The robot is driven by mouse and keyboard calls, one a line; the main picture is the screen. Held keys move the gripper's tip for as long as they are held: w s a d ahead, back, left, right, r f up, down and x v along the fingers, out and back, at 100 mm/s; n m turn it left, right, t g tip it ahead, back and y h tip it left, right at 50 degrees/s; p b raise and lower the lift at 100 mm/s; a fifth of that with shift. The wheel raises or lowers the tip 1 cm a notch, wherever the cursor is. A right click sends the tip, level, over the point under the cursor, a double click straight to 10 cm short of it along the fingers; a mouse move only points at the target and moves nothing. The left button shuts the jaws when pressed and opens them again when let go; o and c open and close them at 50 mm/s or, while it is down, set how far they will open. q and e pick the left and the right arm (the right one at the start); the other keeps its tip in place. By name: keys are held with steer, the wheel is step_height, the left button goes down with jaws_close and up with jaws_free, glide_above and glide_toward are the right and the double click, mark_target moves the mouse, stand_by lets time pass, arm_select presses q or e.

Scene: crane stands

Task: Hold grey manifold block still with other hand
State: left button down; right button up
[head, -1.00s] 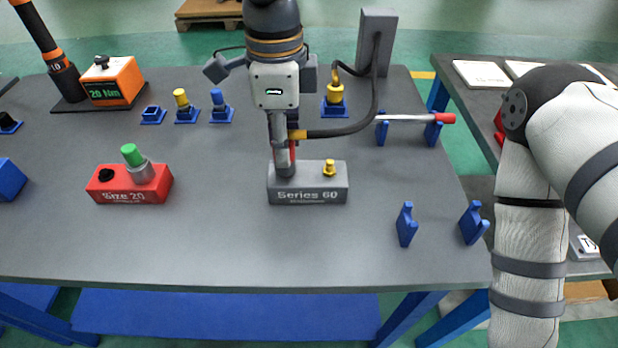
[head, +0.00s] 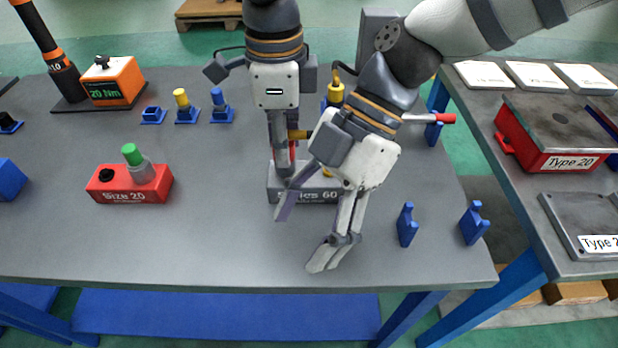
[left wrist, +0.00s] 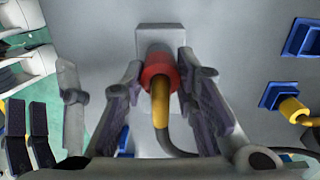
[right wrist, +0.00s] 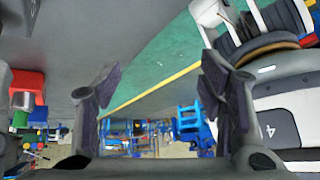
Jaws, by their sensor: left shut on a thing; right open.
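The grey manifold block (head: 318,196), with "ics 60" of its label visible, sits on the grey table. My left gripper (head: 285,166) points down at its left end. It is shut on a red-collared plug with a yellow cable end (left wrist: 159,85); in the left wrist view the grey block (left wrist: 153,38) lies just beyond the plug. Whether the plug is seated is hidden. My right gripper (head: 304,235) is open and empty. In the head view its fingers overlap the block's front; contact cannot be told. The right wrist view shows its open fingers (right wrist: 160,78) with nothing between them.
Blue holders (head: 407,226) stand right of my right gripper. A red-tipped rod (head: 444,118) lies behind it. A side table at right carries a red "Type 20" box (head: 545,150). The front left table is clear.

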steer(key=w+d+r+m+t+y, duration=0.15)
steer(key=w+d+m+t, duration=0.45)
steer(key=w+d, duration=0.6)
steer(key=shift+m+g+y, duration=0.25)
steer(key=shift+m+g, duration=0.15)
steer(key=shift+g, duration=0.1)
steer(key=x, duration=0.6)
steer(key=w+x, duration=0.1)
steer(key=x, duration=0.2)
steer(key=shift+a+f, duration=0.2)
steer(key=shift+f, duration=0.05)
steer(key=c, duration=1.2)
steer(key=shift+c, duration=0.2)
